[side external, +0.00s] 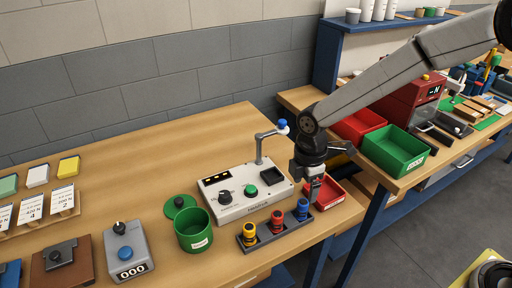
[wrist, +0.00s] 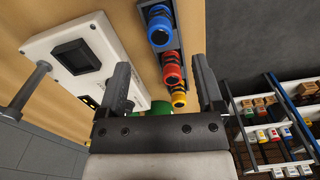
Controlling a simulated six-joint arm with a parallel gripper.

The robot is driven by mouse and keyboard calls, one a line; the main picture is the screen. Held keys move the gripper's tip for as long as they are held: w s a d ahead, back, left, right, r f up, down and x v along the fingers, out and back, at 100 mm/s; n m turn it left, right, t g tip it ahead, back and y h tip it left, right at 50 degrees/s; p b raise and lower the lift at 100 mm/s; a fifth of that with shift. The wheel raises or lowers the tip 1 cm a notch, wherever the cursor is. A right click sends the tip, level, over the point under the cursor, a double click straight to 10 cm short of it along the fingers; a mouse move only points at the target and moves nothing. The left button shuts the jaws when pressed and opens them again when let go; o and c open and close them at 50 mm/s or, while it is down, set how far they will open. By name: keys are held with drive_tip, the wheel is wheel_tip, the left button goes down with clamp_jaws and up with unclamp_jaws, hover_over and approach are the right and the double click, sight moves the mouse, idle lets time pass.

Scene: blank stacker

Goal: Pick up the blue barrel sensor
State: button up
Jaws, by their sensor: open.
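The blue barrel sensor (side external: 302,209) stands at the right end of a dark rack (side external: 264,241) at the bench's front edge. A red barrel sensor (side external: 277,222) is in the middle and a yellow one (side external: 249,234) at the left end. My gripper (side external: 314,192) is just above and slightly right of the blue sensor in the side view. In the wrist view my gripper (wrist: 161,65) is open and empty. The blue sensor (wrist: 160,28) shows beyond the fingertips, with the red (wrist: 172,70) and yellow (wrist: 179,96) ones below it in the picture.
A white control box (side external: 246,193) with a bent post and blue knob (side external: 283,124) stands behind the rack. A green cup (side external: 193,230) is left of the rack. A small red bin (side external: 325,190) sits close to my gripper. The bench behind the box is clear.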

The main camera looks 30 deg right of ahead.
sight(303, 201)
drive_tip(key=shift+f, duration=1)
drive_tip(key=shift+f, duration=0.1)
drive_tip(key=shift+d+f, duration=0.15)
drive_tip(key=shift+f, duration=2.35)
clamp_jaws()
